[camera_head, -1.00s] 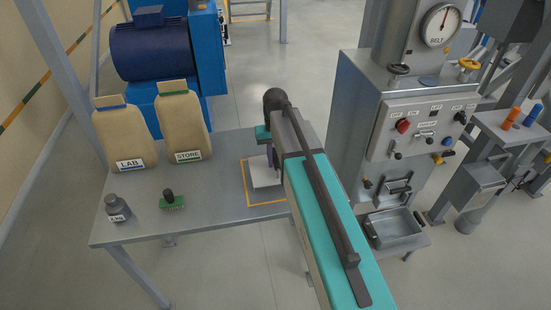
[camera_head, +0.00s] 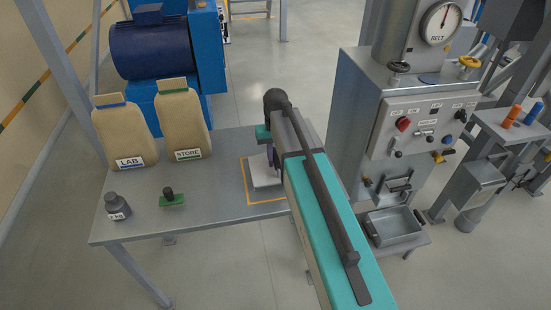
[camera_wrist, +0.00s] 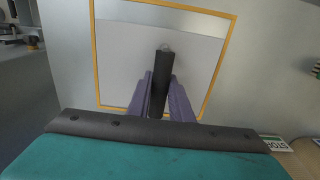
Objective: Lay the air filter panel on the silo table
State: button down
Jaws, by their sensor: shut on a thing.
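The air filter panel (camera_head: 266,179) is a pale flat plate, partly hidden behind my arm in the head view. It lies over the yellow-outlined square on the right part of the silo table (camera_head: 220,212). In the wrist view the panel (camera_wrist: 125,70) shows as a light grey sheet inside the yellow outline, with a dark upright grip on it. My gripper (camera_wrist: 162,88) has its purple fingers shut on this grip. In the head view my gripper's fingers are mostly hidden behind my arm. The panel looks flat and at or very close to the tabletop; I cannot tell whether it touches.
Two tan containers, LAB (camera_head: 124,135) and STORE (camera_head: 182,125), stand at the table's back left. A dark bottle (camera_head: 117,207) and a green-based stamp-like item (camera_head: 171,198) are near the front left. A grey control cabinet (camera_head: 357,130) stands right of the table.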

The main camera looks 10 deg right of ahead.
jog(key=shift+f, duration=0.5)
jog(key=c, duration=1.5)
grip_release()
jog(key=shift+r, duration=0.1)
jog(key=shift+r+b, duration=1.55)
jog(key=shift+r, duration=5.25)
jog(key=shift+s, duration=0.1)
